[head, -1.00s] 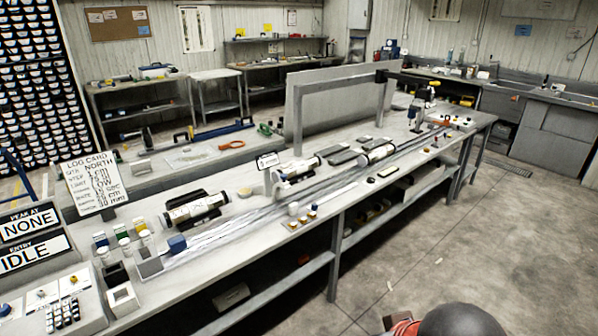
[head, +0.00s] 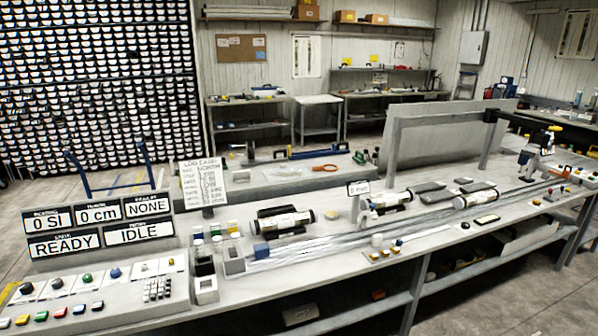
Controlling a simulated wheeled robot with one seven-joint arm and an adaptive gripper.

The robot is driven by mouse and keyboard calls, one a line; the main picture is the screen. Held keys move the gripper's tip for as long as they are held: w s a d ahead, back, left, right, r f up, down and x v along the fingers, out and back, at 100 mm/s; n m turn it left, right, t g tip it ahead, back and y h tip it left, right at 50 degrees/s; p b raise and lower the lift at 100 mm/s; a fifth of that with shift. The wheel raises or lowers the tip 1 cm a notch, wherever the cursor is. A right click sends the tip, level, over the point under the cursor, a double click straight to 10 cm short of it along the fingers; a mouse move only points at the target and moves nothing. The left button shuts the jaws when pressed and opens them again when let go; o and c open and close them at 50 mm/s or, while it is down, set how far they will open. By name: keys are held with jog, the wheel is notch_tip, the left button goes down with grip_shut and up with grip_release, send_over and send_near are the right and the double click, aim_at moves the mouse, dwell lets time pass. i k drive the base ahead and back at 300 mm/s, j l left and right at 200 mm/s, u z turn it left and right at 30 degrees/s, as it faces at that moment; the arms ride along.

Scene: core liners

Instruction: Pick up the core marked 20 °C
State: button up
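Three pale core liners with dark end caps lie on the long grey bench. One core (head: 287,222) is left of centre, a second core (head: 385,203) is near the middle, and a third core (head: 474,199) is farther right. Their markings are too small to read, so I cannot tell which says 20 °C. My gripper is not in view.
The bench (head: 330,285) has a long rail along it. A button console (head: 100,290) with display signs (head: 100,230) reading 0 SI, 0 cm, NONE, READY and IDLE stands at left. A log card (head: 202,183) stands behind. Core racks (head: 100,80) fill the back left.

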aim_at(407, 196)
jog(key=i+l+u, duration=0.5)
jog(key=l, duration=0.15)
jog(key=l+u, duration=0.25)
jog(key=i+l+u, duration=0.25)
jog(key=l, duration=0.25)
jog(key=i+l, duration=0.15)
jog(key=l, duration=0.65)
jog(key=i+l+u, duration=0.1)
jog(key=l, duration=0.7)
jog(key=i+l, duration=0.2)
jog(key=l, duration=0.65)
jog(key=i+l+u, duration=0.15)
jog(key=l, duration=1.5)
jog(key=i+u, duration=0.05)
